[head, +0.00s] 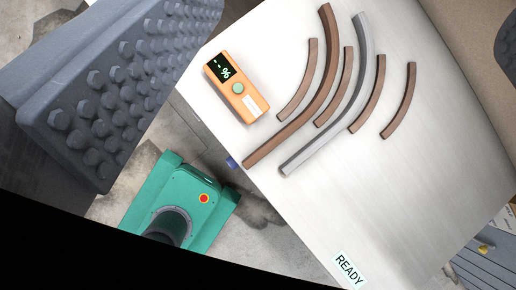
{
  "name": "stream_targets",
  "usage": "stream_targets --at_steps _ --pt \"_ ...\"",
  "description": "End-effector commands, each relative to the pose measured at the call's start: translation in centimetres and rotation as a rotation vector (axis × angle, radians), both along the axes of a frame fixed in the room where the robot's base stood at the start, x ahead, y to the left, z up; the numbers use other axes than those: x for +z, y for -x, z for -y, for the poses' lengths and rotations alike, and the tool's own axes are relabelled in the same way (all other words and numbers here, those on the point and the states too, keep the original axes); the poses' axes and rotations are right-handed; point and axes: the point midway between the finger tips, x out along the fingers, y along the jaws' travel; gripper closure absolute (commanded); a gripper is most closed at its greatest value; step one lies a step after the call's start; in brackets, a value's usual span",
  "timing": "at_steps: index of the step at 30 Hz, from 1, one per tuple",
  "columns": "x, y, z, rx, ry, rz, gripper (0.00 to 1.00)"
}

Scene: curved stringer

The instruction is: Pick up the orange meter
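The orange meter (237,88) lies face up on the pale table, near its left edge. It has a dark display with green marks, a round pale green button and a white label. My gripper (330,65) shows as two grey fingers set wide apart: a large studded pad at the upper left and a dark sliver at the right edge. The meter lies in the gap between them in the picture, nearer the left pad, with no finger touching it. My gripper is open and empty.
Several brown curved strips (318,92) and one grey curved strip (345,105) lie right of the meter on the pale table (400,190). A READY label (348,269) is at its lower edge. My teal base (185,200) stands left of the table. The table's lower middle is clear.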

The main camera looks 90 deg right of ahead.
Motion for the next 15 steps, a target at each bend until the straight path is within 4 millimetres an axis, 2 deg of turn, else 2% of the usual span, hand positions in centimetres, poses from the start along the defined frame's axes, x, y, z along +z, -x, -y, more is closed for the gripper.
stream_targets --at_steps 1,7,12,15 --pt "-3.3 -1.1 0.1 0.051 0.023 -0.056 0.18" --pt "-15.1 -3.5 0.9 0.294 0.126 -0.245 0.18" --pt "-24.6 -3.7 1.7 0.503 0.177 -0.375 0.18" --pt "-29.0 -3.2 2.1 0.608 0.190 -0.432 0.18"
